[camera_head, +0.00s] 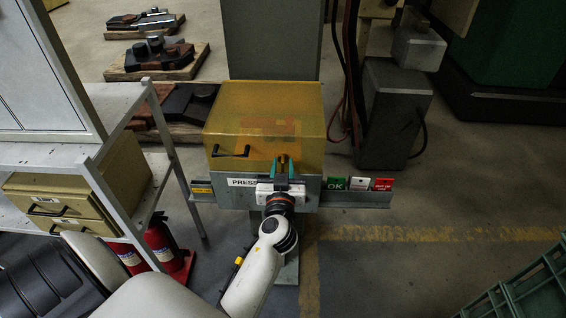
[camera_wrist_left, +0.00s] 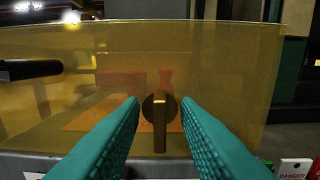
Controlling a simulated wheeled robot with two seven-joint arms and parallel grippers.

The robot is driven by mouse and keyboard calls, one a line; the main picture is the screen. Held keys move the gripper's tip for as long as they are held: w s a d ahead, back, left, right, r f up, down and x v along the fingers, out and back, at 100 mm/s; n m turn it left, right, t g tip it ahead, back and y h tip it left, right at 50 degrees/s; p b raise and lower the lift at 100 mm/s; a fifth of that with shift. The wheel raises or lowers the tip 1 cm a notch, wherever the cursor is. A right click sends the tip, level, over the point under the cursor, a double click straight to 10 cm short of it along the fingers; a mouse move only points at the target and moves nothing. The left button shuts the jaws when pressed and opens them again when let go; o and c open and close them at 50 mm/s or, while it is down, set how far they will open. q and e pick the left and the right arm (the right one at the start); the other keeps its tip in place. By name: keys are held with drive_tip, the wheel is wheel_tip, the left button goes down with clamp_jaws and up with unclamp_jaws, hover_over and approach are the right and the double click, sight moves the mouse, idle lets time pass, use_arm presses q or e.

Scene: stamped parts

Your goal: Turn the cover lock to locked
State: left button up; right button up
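The amber see-through cover (camera_head: 265,105) is down on the grey press box (camera_head: 238,197); it fills much of the left wrist view (camera_wrist_left: 230,75). The cover lock (camera_wrist_left: 159,108) is a round dark knob with a bar handle pointing straight down, on the cover's front face. My left gripper (camera_head: 281,160) is at the front of the cover. Its two green fingers (camera_wrist_left: 160,112) are open, one on each side of the lock with gaps showing; I cannot tell how deep they reach. My right gripper is not in view.
A black cover handle (camera_head: 231,152) sticks out left of the lock. A ledge holds green OK (camera_head: 336,183), white (camera_head: 360,184) and red (camera_head: 383,184) tags to the right. A grey shelf (camera_head: 120,140) and fire extinguishers (camera_head: 160,243) stand left.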

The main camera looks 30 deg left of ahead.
use_arm(q)
drive_tip(key=shift+s+d, duration=0.1)
drive_tip(key=shift+c, duration=0.7)
clamp_jaws()
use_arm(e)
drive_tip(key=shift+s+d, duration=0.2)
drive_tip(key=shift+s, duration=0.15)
use_arm(q)
drive_tip(key=shift+m, duration=0.4)
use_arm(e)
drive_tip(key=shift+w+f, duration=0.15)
use_arm(q)
drive_tip(key=m+b, duration=0.1)
drive_tip(key=m, duration=0.1)
drive_tip(key=shift+m, duration=0.4)
drive_tip(key=m, duration=0.4)
drive_tip(key=shift+b, duration=0.3)
drive_tip(key=m+p, duration=0.1)
drive_tip(key=m, duration=0.9)
drive_tip(key=shift+d, duration=0.1)
drive_tip(key=shift+m, duration=0.3)
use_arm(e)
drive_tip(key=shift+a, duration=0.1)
